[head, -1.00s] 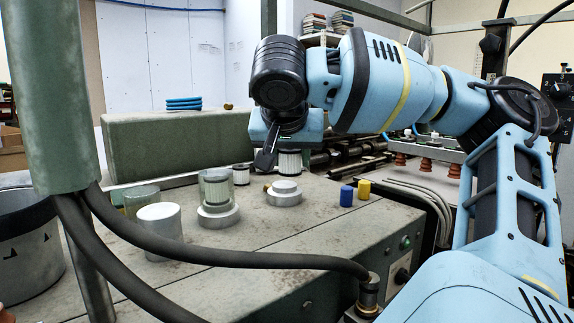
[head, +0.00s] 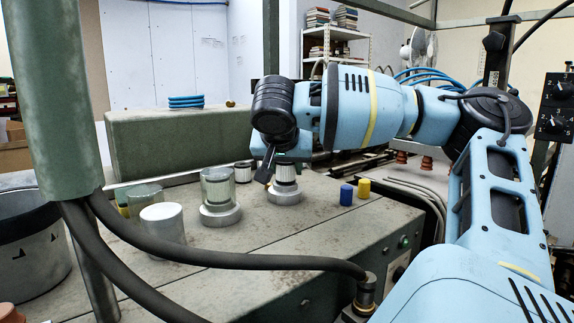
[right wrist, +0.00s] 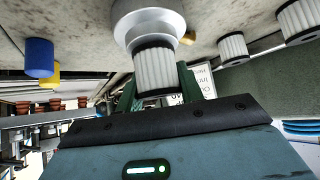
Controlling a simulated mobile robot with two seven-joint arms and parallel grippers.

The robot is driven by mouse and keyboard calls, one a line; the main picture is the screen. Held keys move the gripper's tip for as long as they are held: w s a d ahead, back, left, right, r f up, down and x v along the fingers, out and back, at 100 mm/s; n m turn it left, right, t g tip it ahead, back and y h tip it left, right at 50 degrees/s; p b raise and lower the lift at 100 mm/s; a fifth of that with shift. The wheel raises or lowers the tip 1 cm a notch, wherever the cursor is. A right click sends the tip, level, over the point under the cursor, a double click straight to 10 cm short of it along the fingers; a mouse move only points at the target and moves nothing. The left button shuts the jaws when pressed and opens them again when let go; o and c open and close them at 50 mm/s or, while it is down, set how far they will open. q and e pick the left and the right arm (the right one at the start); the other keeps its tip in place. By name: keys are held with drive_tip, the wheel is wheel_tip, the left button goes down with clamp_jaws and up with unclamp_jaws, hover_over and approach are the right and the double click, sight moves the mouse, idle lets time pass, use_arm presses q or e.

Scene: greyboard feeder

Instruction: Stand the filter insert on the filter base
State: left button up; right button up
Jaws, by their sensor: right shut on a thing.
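The filter insert (head: 285,172) is a white pleated cylinder with dark end rims. My right gripper (head: 284,160) is shut on its upper end and holds it upright. The filter base (head: 284,196), a pale round stepped piece, stands on the bench directly under it. In the right wrist view the insert (right wrist: 155,70) lines up with the collar of the base (right wrist: 143,15), and its far end appears to meet the collar. I cannot tell whether it is fully seated. The green fingers of the right gripper (right wrist: 158,88) flank the insert. My left gripper is not in view.
A spare insert (head: 242,172) stands behind. Blue (head: 346,195) and yellow (head: 363,187) cylinders stand to the right.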

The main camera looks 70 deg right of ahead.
drive_tip(key=shift+f, duration=0.15)
drive_tip(key=o, duration=1)
drive_tip(key=shift+r, duration=0.25)
drive_tip(key=v, duration=1.2)
drive_tip(key=shift+f, duration=0.1)
